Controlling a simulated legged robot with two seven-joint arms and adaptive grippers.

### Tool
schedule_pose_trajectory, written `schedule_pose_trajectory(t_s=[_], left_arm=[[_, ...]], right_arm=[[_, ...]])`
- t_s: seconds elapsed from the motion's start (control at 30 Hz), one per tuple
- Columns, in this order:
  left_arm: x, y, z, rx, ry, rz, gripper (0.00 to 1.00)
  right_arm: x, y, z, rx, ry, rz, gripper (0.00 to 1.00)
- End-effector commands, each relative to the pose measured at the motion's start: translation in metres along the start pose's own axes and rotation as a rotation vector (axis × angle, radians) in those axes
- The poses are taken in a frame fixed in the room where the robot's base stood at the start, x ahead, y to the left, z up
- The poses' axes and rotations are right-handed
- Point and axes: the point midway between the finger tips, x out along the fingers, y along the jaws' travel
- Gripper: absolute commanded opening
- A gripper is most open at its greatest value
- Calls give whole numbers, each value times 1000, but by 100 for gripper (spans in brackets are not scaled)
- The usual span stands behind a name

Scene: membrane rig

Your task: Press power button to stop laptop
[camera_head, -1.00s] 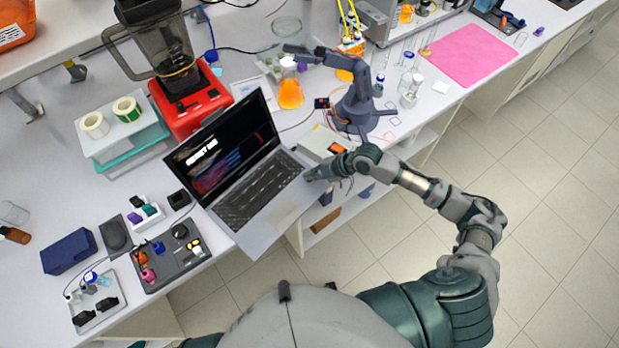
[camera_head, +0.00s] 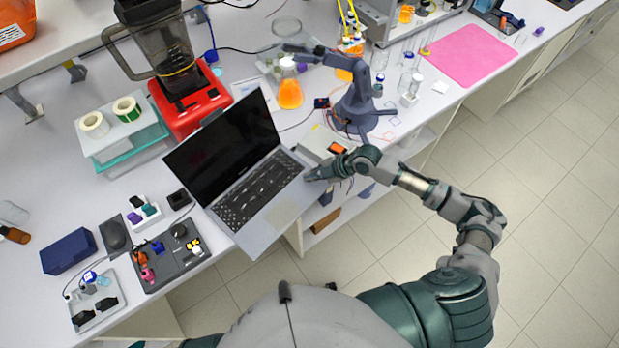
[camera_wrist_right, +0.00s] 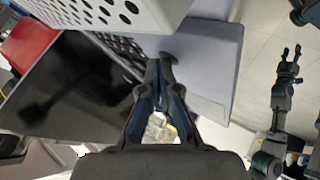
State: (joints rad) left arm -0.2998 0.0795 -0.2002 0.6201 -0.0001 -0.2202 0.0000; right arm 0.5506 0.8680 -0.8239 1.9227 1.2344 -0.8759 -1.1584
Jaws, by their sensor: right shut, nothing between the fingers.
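The laptop (camera_head: 265,222) stands open on the white bench, and its screen (camera_head: 222,146) is black. It also shows in the right wrist view, with the dark screen (camera_wrist_right: 60,85) at left and the grey keyboard deck (camera_wrist_right: 212,60) behind the fingers. My right gripper (camera_head: 310,176) is shut and empty at the right edge of the laptop, by the upper right of the keyboard. In the right wrist view the fingertips (camera_wrist_right: 160,62) meet at the deck; I cannot tell whether they touch it. The power button itself is hidden or too small to make out.
A red blender (camera_head: 190,100) stands behind the laptop. A small grey box (camera_head: 322,142) and a small blue-grey robot arm (camera_head: 355,105) stand right of the screen. An orange flask (camera_head: 290,90) is further back. A dark tool tray (camera_head: 172,255) lies left of the laptop.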

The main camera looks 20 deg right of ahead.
Motion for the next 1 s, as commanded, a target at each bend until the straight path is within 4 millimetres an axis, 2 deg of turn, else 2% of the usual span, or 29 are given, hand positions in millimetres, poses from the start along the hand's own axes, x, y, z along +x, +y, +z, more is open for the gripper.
schedule_pose_trajectory(t_s=[0.27, 0.67, 1.0], left_arm=[[-12, 0, -2, 0, 2, 0, 40], [-14, -1, -2, 0, 2, -1, 40], [-42, -1, -6, 0, 5, -1, 40]], right_arm=[[-9, 4, -5, 2, -3, -7, 0], [-11, 7, -8, 1, -1, -3, 0], [-34, 24, -24, 0, -1, -2, 0]])
